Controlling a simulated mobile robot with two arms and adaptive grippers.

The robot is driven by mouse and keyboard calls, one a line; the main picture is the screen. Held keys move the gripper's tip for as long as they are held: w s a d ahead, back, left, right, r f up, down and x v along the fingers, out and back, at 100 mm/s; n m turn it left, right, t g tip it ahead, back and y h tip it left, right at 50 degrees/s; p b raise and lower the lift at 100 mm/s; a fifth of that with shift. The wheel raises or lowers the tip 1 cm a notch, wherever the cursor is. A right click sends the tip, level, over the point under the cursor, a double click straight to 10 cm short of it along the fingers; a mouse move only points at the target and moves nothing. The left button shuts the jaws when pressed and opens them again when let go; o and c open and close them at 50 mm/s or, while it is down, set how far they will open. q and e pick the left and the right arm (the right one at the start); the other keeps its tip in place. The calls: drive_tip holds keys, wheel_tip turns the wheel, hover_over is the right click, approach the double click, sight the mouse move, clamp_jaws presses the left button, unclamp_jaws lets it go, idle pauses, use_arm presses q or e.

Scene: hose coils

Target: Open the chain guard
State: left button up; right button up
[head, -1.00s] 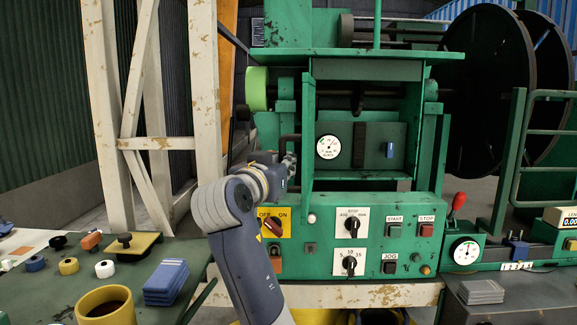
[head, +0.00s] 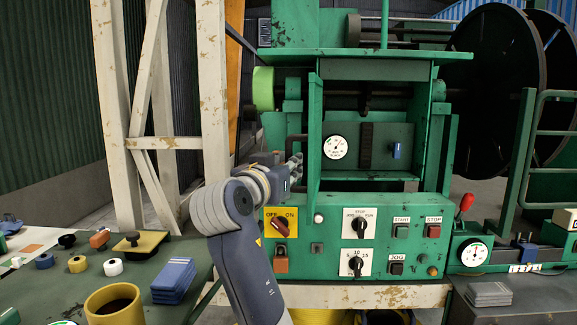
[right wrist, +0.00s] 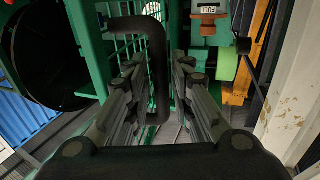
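A narrow green upright panel (head: 314,130), seen nearly edge-on at the left of the machine's opening, appears to be the chain guard. A dark bent handle (head: 291,143) sticks out on its left side. How far the guard stands open I cannot tell. My right gripper (head: 297,163) is at the handle. In the right wrist view the right gripper (right wrist: 159,68) is open, with the dark handle (right wrist: 156,62) running between its spread fingers. Gaps show beside the handle, so it does not look gripped. Green mesh lies behind it. My left gripper is not in view.
The control panel (head: 340,225) with knobs and buttons lies just below the gripper. A chipped cream post (head: 213,100) stands close on the left. A green table (head: 215,270) at lower left holds a yellow cup (head: 112,305) and blue pads (head: 174,280). A black reel (head: 490,75) is at right.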

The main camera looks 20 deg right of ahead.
drive_tip(key=v, duration=1.1)
drive_tip(key=shift+a, duration=0.15)
drive_tip(key=shift+w+r, duration=0.1)
